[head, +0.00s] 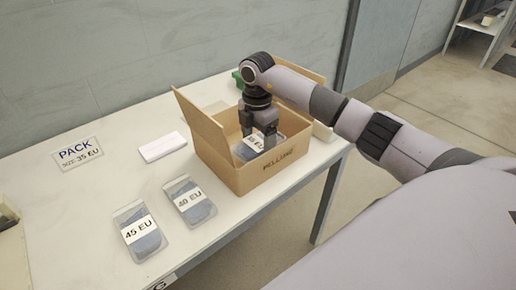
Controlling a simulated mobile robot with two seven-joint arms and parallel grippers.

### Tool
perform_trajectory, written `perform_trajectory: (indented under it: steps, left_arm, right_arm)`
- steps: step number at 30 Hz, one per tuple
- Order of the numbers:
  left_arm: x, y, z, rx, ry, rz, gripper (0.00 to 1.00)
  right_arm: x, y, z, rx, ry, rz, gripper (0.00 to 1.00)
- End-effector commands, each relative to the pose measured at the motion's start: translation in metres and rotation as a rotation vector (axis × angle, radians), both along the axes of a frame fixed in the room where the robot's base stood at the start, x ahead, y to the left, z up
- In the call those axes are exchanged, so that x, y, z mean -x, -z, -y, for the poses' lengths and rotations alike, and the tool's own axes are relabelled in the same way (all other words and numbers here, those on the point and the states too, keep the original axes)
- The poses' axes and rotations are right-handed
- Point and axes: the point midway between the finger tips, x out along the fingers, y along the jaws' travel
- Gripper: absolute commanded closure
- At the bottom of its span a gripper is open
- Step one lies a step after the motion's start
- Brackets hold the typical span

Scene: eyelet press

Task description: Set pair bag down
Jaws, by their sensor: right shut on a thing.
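The pair bag (246,151), a clear bag with a dark blue-grey content and a white label, is inside the open cardboard box (262,178). The label's number is partly covered. My right gripper (258,137) reaches down into the box from above and is shut on the bag's upper part. I cannot tell whether the bag touches the box floor, as the front wall hides its lower part. Two more bags, one labelled 40 EU (189,201) and one labelled 45 EU (139,230), lie flat on the table left of the box. My left gripper is not in view.
The white table (95,188) carries a PACK sign reading size 35 EU (77,153) and a white pad (162,147). The box's left flap (200,124) stands up beside my gripper. A green object (239,79) is behind my wrist.

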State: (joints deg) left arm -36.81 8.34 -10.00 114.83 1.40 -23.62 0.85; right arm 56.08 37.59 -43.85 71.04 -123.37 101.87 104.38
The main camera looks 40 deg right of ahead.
Motion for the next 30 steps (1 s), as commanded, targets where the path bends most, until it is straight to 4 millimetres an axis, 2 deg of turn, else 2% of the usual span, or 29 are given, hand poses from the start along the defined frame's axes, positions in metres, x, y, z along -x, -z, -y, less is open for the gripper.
perform_trajectory:
  steps: [6, 18, 19, 20, 26, 30]
  left_arm:
    - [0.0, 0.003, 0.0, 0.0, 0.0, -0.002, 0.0]
    - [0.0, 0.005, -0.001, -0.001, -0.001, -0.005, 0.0]
    - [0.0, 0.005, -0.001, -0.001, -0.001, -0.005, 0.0]
    - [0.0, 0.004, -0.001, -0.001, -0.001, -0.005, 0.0]
    - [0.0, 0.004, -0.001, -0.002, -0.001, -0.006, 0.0]
    - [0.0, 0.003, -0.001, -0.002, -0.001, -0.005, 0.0]
  right_arm:
    - [0.001, 0.033, 0.0, -0.001, 0.0, -0.003, 0.55]
    - [0.0, 0.038, 0.0, 0.001, 0.0, -0.002, 0.55]
    - [0.001, 0.038, 0.0, 0.001, 0.0, -0.002, 0.11]
    - [0.001, 0.038, 0.0, 0.001, 0.0, -0.002, 0.01]
    - [0.001, 0.037, 0.0, 0.001, 0.0, -0.002, 0.0]
    - [0.0, 0.03, 0.0, 0.0, 0.0, 0.0, 0.0]
